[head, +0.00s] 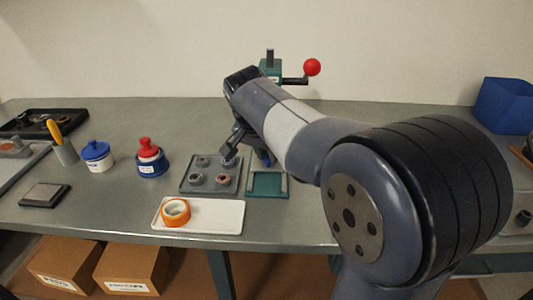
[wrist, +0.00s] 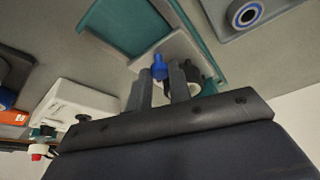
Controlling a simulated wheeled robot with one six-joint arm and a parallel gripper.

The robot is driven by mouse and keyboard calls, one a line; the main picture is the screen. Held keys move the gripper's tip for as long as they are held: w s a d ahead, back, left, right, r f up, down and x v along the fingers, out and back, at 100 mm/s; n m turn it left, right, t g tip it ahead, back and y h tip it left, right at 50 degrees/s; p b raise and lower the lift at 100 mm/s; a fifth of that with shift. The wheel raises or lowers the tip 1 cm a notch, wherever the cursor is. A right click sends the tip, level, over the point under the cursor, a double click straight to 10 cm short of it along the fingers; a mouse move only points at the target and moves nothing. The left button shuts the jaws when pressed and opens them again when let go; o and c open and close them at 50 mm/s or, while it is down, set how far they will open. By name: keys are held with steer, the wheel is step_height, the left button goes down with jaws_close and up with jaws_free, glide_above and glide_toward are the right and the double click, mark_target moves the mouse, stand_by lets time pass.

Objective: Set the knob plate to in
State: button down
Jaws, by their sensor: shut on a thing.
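The knob plate (wrist: 152,48) is a pale grey plate with an upright blue knob (wrist: 158,66), lying between the rails of a teal fixture (wrist: 111,25) in the wrist view. My gripper (wrist: 160,80) is at the plate, its two fingers closed around the knob. The fingers and a dark round part beside them hide some of the plate's near edge. In the head view, the teal fixture (head: 267,187) lies on the bench right of the grey tray. My arm covers its back part, and my fingertips cannot be clearly made out there.
A grey tray (head: 184,187) with several round parts is just left of the fixture. A white tray (head: 222,217) with orange tape (head: 175,212) lies in front. A teal stand with a red ball lever (head: 312,67) is behind my arm. Jars stand left.

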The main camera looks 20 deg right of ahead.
steer(key=shift+w+d+r+p, duration=0.1)
steer(key=shift+w+d+p, duration=0.15)
steer(key=shift+w, duration=0.4)
steer(key=shift+w+d+p, duration=0.15)
steer(key=shift+w+p, duration=0.15)
steer(key=shift+w, duration=0.35)
steer(key=c, duration=1.3)
jaws_free()
steer(key=p+v, duration=0.1)
steer(key=v, duration=0.9)
steer(key=shift+r+p, duration=0.3)
steer(key=shift+p, duration=0.1)
steer(key=shift+f, duration=0.1)
